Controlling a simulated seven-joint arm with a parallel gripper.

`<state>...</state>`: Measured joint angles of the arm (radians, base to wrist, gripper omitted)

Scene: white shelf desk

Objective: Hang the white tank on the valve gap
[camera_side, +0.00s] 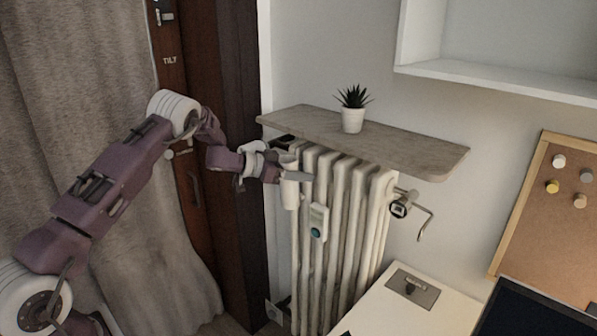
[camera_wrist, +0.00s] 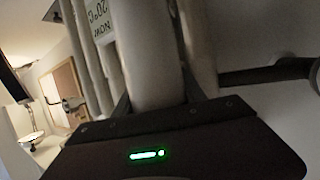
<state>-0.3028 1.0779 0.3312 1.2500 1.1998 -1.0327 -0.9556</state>
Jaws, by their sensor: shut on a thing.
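The white tank (camera_side: 290,194) is a narrow pale container at the left front of the radiator, below the shelf's left end. My gripper (camera_side: 287,177) is shut around its upper part. In the wrist view a pale rounded body, which looks like the tank (camera_wrist: 146,55), stands between the two dark fingers of my gripper (camera_wrist: 153,102). The tank looks roughly upright; whether it touches the radiator (camera_side: 345,190) I cannot tell. A metal valve (camera_side: 401,207) with a bent pipe is at the radiator's right side. The tank's back is hidden.
A stone-like shelf (camera_side: 400,151) juts out just above the radiator, with a potted plant (camera_side: 353,118) on it. A small device (camera_side: 318,222) hangs on the radiator's front. A dark door frame (camera_side: 238,150) is close on the left. A white desk (camera_side: 385,310) stands at lower right.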

